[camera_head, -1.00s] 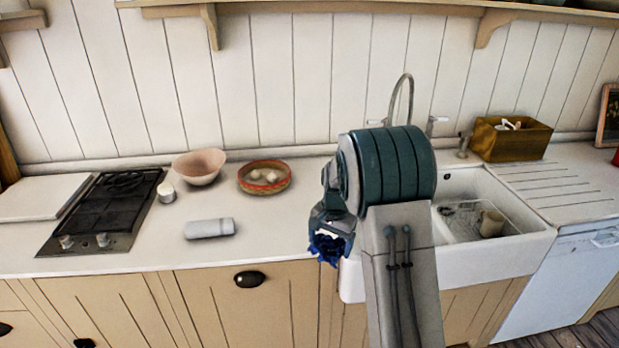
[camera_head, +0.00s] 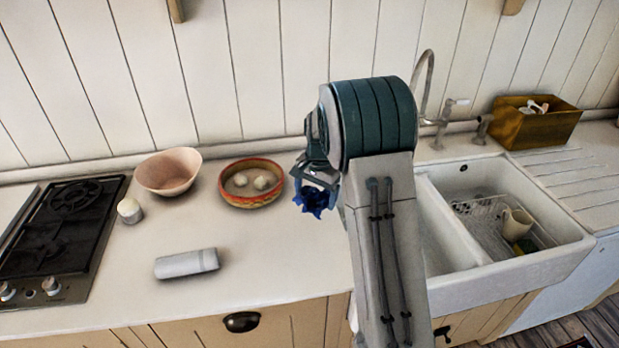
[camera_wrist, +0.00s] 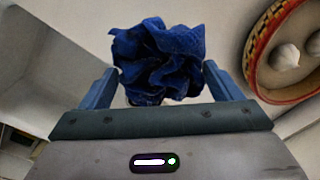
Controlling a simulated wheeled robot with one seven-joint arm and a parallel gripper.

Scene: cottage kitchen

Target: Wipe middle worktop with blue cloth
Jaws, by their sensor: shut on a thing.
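The blue cloth (camera_head: 315,201) is crumpled in the jaws of my gripper (camera_head: 318,184). In the wrist view the cloth (camera_wrist: 160,60) is bunched between the two fingers of my gripper (camera_wrist: 158,85), which is shut on it. In the head view the cloth hangs above the right part of the middle worktop (camera_head: 255,250), just right of the red-rimmed bowl. I cannot tell whether it touches the surface. My arm hides part of the worktop and the sink's left side.
On the worktop stand a pink bowl (camera_head: 168,172), a red-rimmed bowl (camera_head: 251,183) with pale round items, a small white-topped pot (camera_head: 130,210) and a lying grey cylinder (camera_head: 187,263). A hob (camera_head: 62,230) is left, the sink (camera_head: 560,262) right. The front centre is clear.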

